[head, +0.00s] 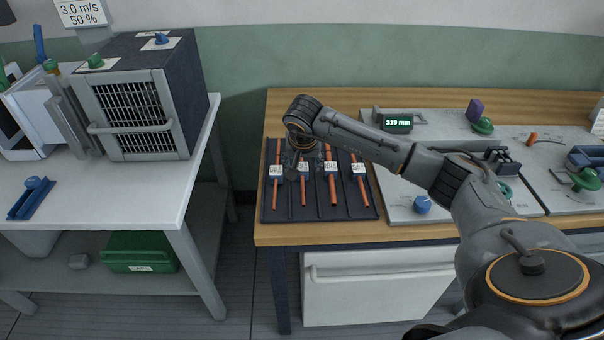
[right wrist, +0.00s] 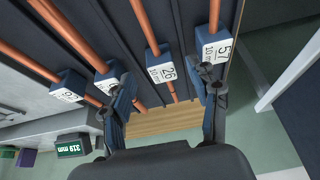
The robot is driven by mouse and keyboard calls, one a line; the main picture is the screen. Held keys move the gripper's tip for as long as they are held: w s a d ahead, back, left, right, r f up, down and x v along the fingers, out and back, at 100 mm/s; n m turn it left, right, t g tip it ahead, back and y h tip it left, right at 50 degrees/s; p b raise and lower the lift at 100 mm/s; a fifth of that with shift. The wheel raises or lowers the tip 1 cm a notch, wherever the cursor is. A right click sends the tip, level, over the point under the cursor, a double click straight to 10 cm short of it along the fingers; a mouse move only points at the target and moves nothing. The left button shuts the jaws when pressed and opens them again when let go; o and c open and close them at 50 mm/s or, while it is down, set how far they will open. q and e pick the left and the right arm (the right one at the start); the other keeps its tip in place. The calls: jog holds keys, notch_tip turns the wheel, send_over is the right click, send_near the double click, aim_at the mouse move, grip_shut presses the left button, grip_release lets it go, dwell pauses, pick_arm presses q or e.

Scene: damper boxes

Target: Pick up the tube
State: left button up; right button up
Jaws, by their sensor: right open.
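Several thin orange tubes, each with a blue block and white label, lie side by side in a dark tray (head: 318,208) on the wooden bench. In the head view they include the leftmost tube (head: 275,196) and the rightmost tube (head: 364,190). My right gripper (head: 298,160) is over the second tube from the left and partly hides it. In the right wrist view the open right gripper (right wrist: 162,95) has a block marked 26 (right wrist: 160,66) showing between its fingers, with nothing gripped. A block marked 57 (right wrist: 215,46) is beside the right finger. My left gripper is out of view.
Right of the tray are grey panels with a 319 mm display (head: 398,122), a blue knob (head: 422,204) and green knobs. My right arm crosses above them. A white table (head: 150,190) with a grilled box (head: 130,115) stands left, across a floor gap.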

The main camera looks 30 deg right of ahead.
aim_at(302, 170)
jog(key=x, duration=0.4)
jog(key=shift+s+r, duration=0.1)
grip_shut()
